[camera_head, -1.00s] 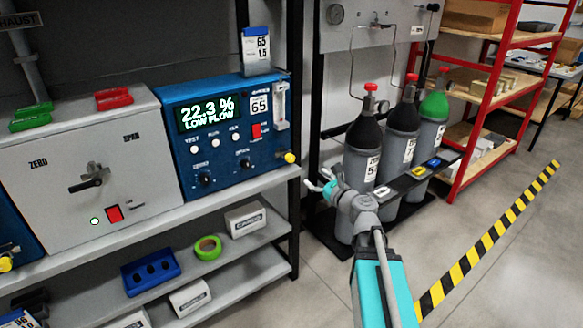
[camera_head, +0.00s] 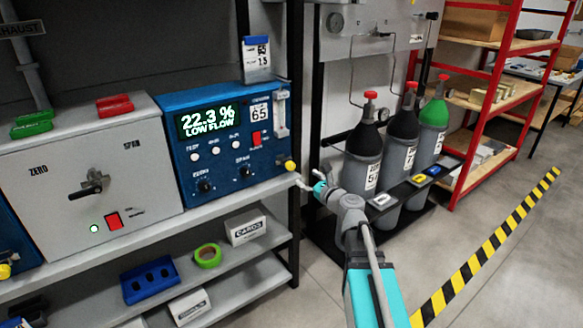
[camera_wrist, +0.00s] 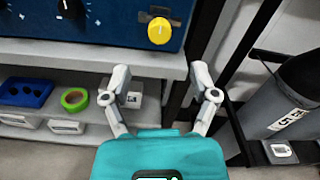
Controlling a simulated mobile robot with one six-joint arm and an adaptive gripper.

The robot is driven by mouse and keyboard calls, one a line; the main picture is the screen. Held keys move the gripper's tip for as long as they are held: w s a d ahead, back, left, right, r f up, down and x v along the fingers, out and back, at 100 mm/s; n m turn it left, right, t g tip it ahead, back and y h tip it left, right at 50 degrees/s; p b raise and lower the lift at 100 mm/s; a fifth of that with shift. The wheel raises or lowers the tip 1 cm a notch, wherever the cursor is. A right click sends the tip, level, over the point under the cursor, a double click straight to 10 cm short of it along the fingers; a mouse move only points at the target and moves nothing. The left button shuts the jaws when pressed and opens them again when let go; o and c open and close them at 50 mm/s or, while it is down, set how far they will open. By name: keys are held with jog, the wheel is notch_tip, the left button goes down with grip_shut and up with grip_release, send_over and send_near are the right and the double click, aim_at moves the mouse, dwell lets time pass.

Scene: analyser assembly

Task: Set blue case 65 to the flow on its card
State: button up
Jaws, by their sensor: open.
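The blue case 65 (camera_head: 225,165) stands on the grey bench at centre left. Its display (camera_head: 206,120) reads 22.3 % LOW FLOW. A yellow knob (camera_head: 290,165) sits at its lower right corner, below the clear flow tube (camera_head: 281,115). The card (camera_head: 256,55) above the case reads 65 and 1.5. My gripper (camera_head: 307,183) is open and empty, just right of and below the yellow knob. In the wrist view the yellow knob (camera_wrist: 160,31) is ahead of my open gripper (camera_wrist: 159,78), apart from the fingers.
A black rack post (camera_head: 293,215) stands beside the case. Gas cylinders (camera_head: 364,160) stand to the right in a rack. A grey ZERO/SPAN box (camera_head: 90,170) adjoins the case on the left. The lower shelf holds green tape (camera_head: 208,262) and a blue block (camera_head: 150,288).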

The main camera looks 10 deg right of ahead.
aim_at(292, 167)
jog(key=x, duration=0.9)
grip_shut()
dwell(0.4)
